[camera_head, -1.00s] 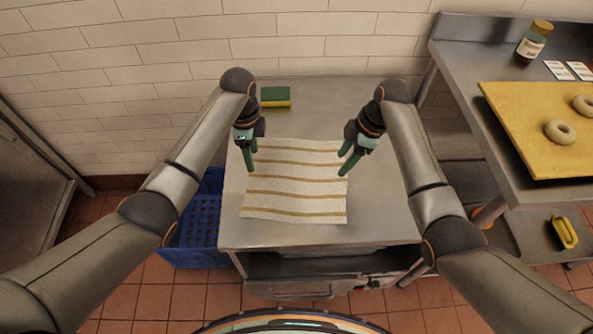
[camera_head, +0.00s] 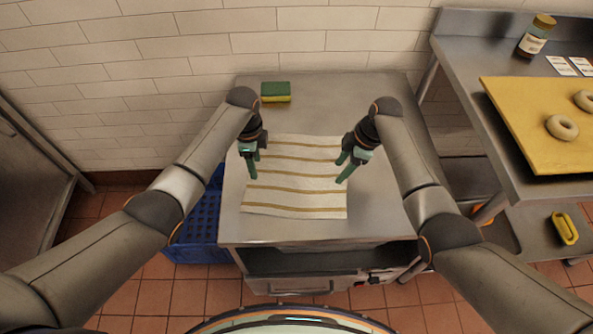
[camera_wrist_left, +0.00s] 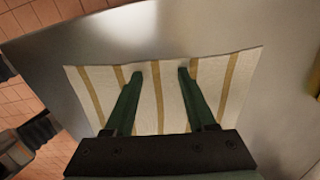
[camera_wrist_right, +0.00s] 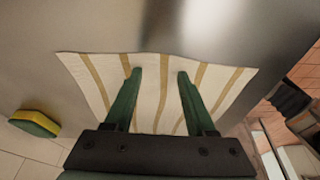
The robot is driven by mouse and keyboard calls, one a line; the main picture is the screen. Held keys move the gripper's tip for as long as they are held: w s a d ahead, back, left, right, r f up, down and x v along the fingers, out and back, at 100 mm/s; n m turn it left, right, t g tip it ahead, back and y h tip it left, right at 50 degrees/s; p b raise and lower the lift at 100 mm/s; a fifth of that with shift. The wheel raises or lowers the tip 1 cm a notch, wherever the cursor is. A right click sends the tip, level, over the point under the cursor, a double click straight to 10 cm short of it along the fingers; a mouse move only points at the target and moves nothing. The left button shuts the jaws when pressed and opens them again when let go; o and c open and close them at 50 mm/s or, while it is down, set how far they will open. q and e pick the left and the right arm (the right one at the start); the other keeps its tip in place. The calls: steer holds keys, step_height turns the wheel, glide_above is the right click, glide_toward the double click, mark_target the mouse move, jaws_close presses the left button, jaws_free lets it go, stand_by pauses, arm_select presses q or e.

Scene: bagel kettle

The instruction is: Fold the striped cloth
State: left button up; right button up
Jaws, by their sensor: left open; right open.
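The striped cloth (camera_head: 294,189) is cream with tan stripes and lies spread out flat on the steel table. My left gripper (camera_head: 252,170) is open and empty at the cloth's left edge. My right gripper (camera_head: 343,171) is open and empty at the cloth's right edge. In the left wrist view the cloth (camera_wrist_left: 160,95) lies beneath the open fingers (camera_wrist_left: 160,72). In the right wrist view the cloth (camera_wrist_right: 155,95) lies likewise beneath the open fingers (camera_wrist_right: 160,74). I cannot tell whether the fingertips touch the cloth.
A green and yellow sponge (camera_head: 276,92) lies at the table's back left. The steel table (camera_head: 385,215) is bare right of the cloth. A blue crate (camera_head: 200,225) stands on the floor at left. A counter at right holds a yellow board (camera_head: 530,130) with bagels and a jar (camera_head: 536,37).

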arm_select(q)
steer(key=shift+f, duration=0.1)
steer(key=c, duration=0.8)
arm_select(e)
steer(key=c, duration=0.8)
arm_select(q)
jaws_close()
arm_select(e)
jaws_close()
arm_select(q)
steer(key=shift+r, duration=0.2)
arm_select(e)
steer(key=shift+r, duration=0.15)
